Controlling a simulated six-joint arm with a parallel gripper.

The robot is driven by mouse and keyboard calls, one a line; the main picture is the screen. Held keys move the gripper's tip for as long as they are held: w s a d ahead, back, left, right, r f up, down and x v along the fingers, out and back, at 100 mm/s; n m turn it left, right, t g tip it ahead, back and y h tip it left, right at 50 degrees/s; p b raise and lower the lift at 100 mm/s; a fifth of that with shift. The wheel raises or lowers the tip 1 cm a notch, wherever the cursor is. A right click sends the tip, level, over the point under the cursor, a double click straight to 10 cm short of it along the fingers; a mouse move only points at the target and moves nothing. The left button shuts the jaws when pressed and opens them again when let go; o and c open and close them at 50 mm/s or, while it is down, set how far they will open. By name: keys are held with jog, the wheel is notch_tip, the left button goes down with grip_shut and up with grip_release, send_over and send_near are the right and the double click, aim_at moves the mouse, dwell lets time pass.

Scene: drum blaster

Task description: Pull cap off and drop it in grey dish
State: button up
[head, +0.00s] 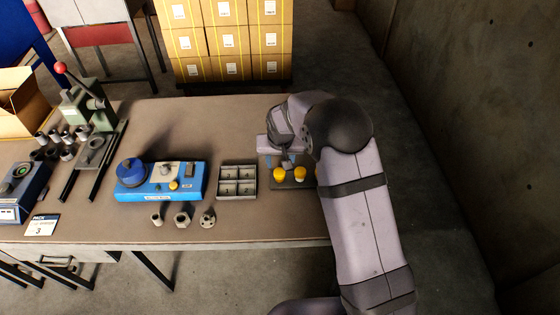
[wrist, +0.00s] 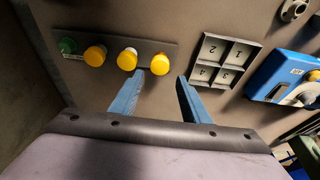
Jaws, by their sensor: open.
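Three yellow caps stand in a row on a dark grey strip (wrist: 108,37), with a green one (wrist: 68,45) at the row's left end in the wrist view. The yellow caps are left (wrist: 95,55), middle (wrist: 127,60) and right (wrist: 160,65). My gripper (wrist: 160,77) is open and empty. Its blue fingertips lie either side of the right cap in the picture; I cannot tell whether they touch it. In the head view my gripper (head: 287,162) is above the strip's back edge. A grey tray (head: 238,166) with numbered compartments lies beside the strip, its visible compartments empty.
A blue device (head: 140,191) with a round blue knob stands left of the tray in the head view. Several metal parts (head: 182,218) lie in front of it. A lever press (head: 95,110) stands farther left. Bare table lies behind the tray.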

aim_at(280, 172)
jog(key=shift+f, duration=0.1)
jog(key=shift+b+x, duration=2.55)
jog(key=shift+x, duration=1.3)
jog(key=c, duration=0.8)
jog(key=shift+c, duration=0.2)
jog(key=shift+r+p, duration=2)
jog(key=shift+r, duration=1)
